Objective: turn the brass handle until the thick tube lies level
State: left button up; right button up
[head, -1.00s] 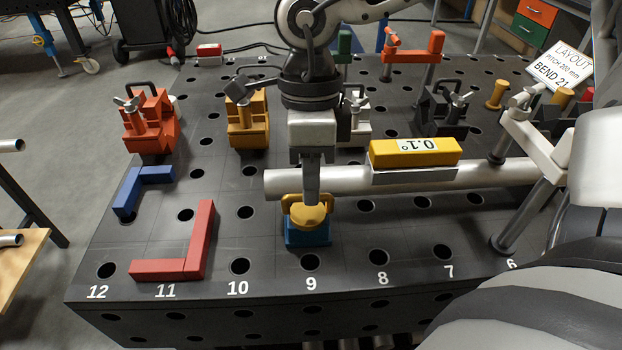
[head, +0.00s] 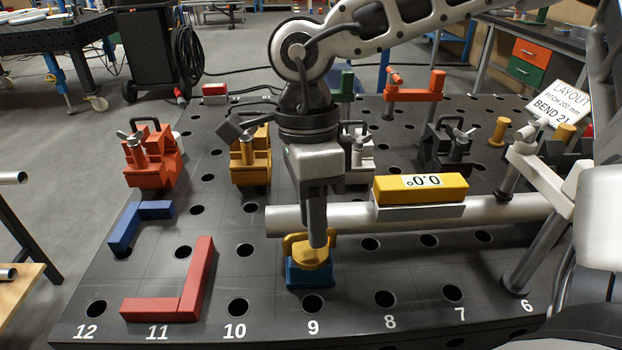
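The thick silver tube (head: 335,219) runs across the table, level by the readout. A yellow digital level (head: 447,188) sits on it and reads 0.0°, upside down in the picture. The brass handle (head: 311,256) is on a blue base (head: 309,275) just in front of the tube's left end. My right gripper (head: 318,242) points down with its fingertips at the handle, hiding part of it and of the tube. The fingers overlap from this side, so their gap and grip are hidden. My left gripper is not in view.
A red square (head: 196,285) and a blue square (head: 127,225) lie at left. Orange (head: 151,165) and yellow (head: 250,165) clamps stand behind. A grey post (head: 528,255) and a layout sign (head: 558,102) are at right. The front edge near the numbers is mostly clear.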

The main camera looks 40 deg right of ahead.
notch_tip(320, 180, up, 16)
jog(key=w+d+p, duration=0.1)
jog(key=w, duration=0.1)
jog(key=shift+w+f, duration=0.15)
jog(key=shift+w, duration=0.25)
jog(key=shift+f, duration=0.1)
